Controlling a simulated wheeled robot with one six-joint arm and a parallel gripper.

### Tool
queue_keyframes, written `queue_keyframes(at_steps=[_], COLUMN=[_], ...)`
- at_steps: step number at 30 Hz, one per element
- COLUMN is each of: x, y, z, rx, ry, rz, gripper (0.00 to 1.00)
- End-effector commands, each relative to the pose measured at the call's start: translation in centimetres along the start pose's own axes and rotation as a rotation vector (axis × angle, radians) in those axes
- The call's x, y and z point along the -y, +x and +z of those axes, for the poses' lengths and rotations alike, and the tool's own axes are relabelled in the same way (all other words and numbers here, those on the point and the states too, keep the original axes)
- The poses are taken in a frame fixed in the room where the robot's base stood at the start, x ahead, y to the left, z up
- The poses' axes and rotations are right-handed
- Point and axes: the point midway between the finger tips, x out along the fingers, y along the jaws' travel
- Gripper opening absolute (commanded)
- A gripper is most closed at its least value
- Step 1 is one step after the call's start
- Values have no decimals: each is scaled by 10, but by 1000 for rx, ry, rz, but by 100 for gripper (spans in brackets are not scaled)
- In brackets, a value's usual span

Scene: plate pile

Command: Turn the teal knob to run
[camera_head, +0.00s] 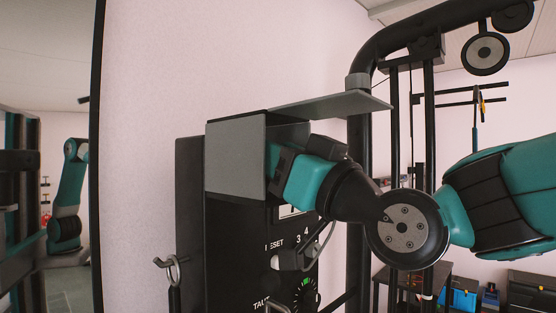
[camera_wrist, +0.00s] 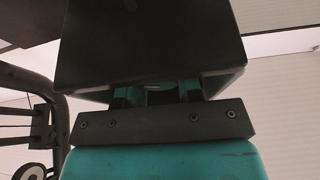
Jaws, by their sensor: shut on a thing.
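The black control panel (camera_head: 190,215) stands against the wall in the head view. A grey hood (camera_head: 236,157) juts out from its upper part. My teal gripper body reaches in under this hood from the right. In the wrist view my gripper (camera_wrist: 157,94) shows only the bases of its two teal fingers. The dark hood (camera_wrist: 150,45) covers their tips. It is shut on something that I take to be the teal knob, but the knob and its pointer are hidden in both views. I cannot read its setting.
Below the hood the panel carries a RESET label, a dial marked 3 and 4 (camera_head: 290,259) and a dial with a green mark (camera_head: 305,295). A ring hangs on a hook (camera_head: 172,268) at left. A black post (camera_head: 357,190) stands close behind my wrist.

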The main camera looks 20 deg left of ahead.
Motion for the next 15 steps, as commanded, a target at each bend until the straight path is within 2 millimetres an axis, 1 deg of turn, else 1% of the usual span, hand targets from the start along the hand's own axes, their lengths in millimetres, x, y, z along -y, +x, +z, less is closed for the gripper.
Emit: queue_keyframes(at_steps=[1, 4, 15], x=[-1, -2, -2], y=[-2, -4, -3], z=[5, 8, 5], rx=[-5, -7, -6], ry=[-18, -68, -293], rz=[-6, -25, -115], gripper=[10, 10, 10])
